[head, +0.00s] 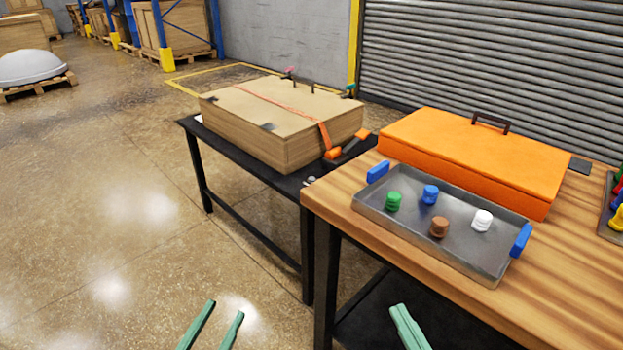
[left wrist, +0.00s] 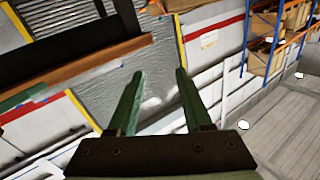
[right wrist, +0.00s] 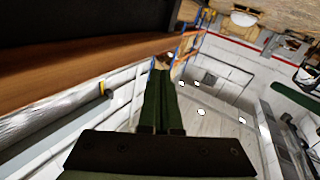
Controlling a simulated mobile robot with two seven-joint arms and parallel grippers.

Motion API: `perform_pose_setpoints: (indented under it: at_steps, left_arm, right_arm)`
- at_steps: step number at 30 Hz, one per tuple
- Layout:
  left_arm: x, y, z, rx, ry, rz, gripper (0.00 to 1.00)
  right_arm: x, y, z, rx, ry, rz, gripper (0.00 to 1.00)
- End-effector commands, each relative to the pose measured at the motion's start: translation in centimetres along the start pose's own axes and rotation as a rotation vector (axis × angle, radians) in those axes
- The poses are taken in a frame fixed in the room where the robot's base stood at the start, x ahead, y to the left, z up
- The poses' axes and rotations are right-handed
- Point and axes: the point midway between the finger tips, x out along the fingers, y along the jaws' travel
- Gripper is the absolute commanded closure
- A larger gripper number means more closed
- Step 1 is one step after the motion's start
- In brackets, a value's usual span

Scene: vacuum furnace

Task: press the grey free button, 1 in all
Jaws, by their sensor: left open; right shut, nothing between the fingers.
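No button can be made out for certain. A small grey piece (head: 310,181) sits at the near right edge of the black table (head: 262,180), partly against the wooden table; it is too small to tell whether it is a button. My left gripper (head: 226,308) is open and empty, low over the floor in front of the tables. It also shows in the left wrist view (left wrist: 160,71). My right gripper (head: 398,306) is shut and empty, in front of the wooden table. It also shows in the right wrist view (right wrist: 160,72). Both grippers are apart from everything.
A metal tray (head: 377,203) with blue handles holds green, blue, brown and white knob-like pieces on the wooden table (head: 580,265). An orange case (head: 470,150) lies behind it. A strapped cardboard box (head: 290,105) covers most of the black table.

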Motion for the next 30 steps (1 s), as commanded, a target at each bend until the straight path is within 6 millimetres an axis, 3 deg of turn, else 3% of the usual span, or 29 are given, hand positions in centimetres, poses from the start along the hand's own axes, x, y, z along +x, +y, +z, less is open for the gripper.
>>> perform_pose_setpoints:
  at_steps: [8,14,30]
  left_arm:
    - [-0.1,0.0,-0.2,-0.008,-0.028,0.001,0.50]
    - [-0.8,-0.5,-0.3,-0.051,-0.184,-0.002,0.50]
    - [-8.5,0.5,2.3,-0.208,-0.717,-0.009,0.50]
  right_arm:
    - [-0.1,0.1,-0.3,0.008,-0.025,0.001,1.00]
    - [-0.8,0.5,-0.4,0.052,-0.182,0.003,1.00]
    - [-8.5,-0.5,2.3,0.209,-0.717,0.009,1.00]
